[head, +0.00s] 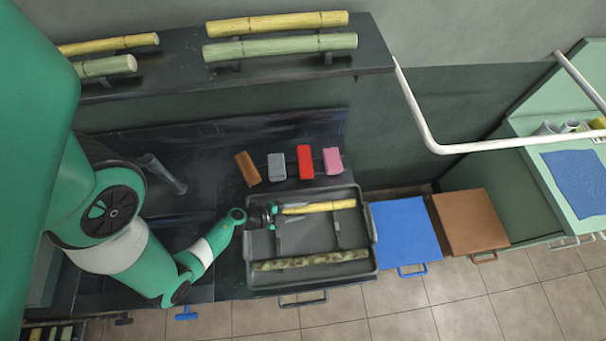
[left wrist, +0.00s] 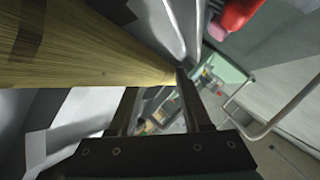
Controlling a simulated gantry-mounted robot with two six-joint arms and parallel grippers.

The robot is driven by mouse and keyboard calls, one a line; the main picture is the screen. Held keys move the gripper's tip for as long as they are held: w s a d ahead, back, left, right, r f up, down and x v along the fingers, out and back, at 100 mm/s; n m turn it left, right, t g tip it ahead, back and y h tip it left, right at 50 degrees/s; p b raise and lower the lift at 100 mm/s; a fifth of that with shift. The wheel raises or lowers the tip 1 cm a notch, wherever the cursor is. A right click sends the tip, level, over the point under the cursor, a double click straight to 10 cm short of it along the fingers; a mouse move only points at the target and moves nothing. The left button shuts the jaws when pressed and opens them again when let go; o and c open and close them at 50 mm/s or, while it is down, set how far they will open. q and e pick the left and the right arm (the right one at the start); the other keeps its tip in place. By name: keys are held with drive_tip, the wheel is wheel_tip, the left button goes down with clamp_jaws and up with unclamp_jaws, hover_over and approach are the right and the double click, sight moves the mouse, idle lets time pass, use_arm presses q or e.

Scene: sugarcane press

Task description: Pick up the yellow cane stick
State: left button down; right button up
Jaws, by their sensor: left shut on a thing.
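The yellow cane stick (head: 322,207) lies across the upper part of a dark grey tray (head: 312,283), over a small support. My left gripper (head: 278,211) is at the cane's left end and is shut on it. In the left wrist view the cane (left wrist: 75,50) fills the upper left, close to the dark fingers (left wrist: 158,95). A mottled green-brown cane (head: 310,260) lies along the tray's front. Whether the held cane is clear of its support cannot be told. My right gripper is not in view.
Brown (head: 247,168), grey (head: 276,166), red (head: 304,161) and pink (head: 333,160) blocks stand behind the tray. A shelf above holds yellow (head: 277,22) and green (head: 280,48) canes. A blue-topped box (head: 404,230) and a brown-topped box (head: 470,221) stand right. A white rail (head: 480,147) runs above.

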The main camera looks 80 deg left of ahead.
sight(299, 211)
use_arm(q)
drive_tip(key=shift+s+d+f, duration=0.15)
drive_tip(key=shift+d+f, duration=0.05)
wheel_tip(299, 211, up, 10)
drive_tip(key=p, duration=0.7)
drive_tip(key=shift+f, duration=0.2)
drive_tip(key=shift+r+p, duration=0.3)
drive_tip(key=shift+p, duration=0.05)
drive_tip(key=shift+r, duration=0.1)
